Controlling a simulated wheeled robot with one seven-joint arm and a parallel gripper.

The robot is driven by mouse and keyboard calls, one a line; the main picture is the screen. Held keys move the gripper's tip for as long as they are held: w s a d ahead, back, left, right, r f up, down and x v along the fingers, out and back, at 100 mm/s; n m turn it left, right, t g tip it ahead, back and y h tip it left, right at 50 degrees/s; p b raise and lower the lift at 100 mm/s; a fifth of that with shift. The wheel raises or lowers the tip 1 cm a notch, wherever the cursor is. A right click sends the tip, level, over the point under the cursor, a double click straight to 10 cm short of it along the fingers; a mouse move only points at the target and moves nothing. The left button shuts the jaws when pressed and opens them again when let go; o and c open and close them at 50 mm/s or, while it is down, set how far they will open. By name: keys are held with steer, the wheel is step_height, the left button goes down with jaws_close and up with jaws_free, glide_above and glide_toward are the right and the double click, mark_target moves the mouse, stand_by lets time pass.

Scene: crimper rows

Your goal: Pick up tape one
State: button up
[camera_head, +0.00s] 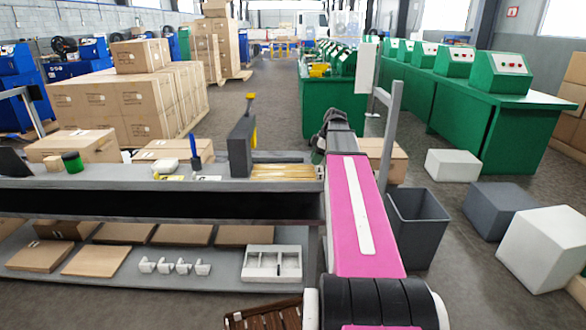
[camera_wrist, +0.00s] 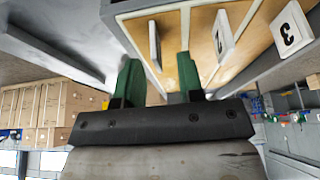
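My gripper (camera_wrist: 157,78) shows in the wrist view with two green fingers apart and nothing visible between them. I cannot make out tape one in either view. In the head view my pink arm reaches forward past the right end of the bench, and its dark end (camera_head: 331,127) is too small to show the fingers.
The grey bench (camera_head: 110,183) carries a green-and-black cylinder (camera_head: 72,162), a blue-handled tool (camera_head: 194,150) and a dark upright block (camera_head: 241,147). Its lower shelf holds boxes and a white divided tray (camera_head: 272,264). A grey bin (camera_head: 418,226) and blocks stand on the floor at right.

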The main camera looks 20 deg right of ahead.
steer(key=shift+x, duration=0.8)
jaws_close()
steer(key=shift+r, duration=0.15)
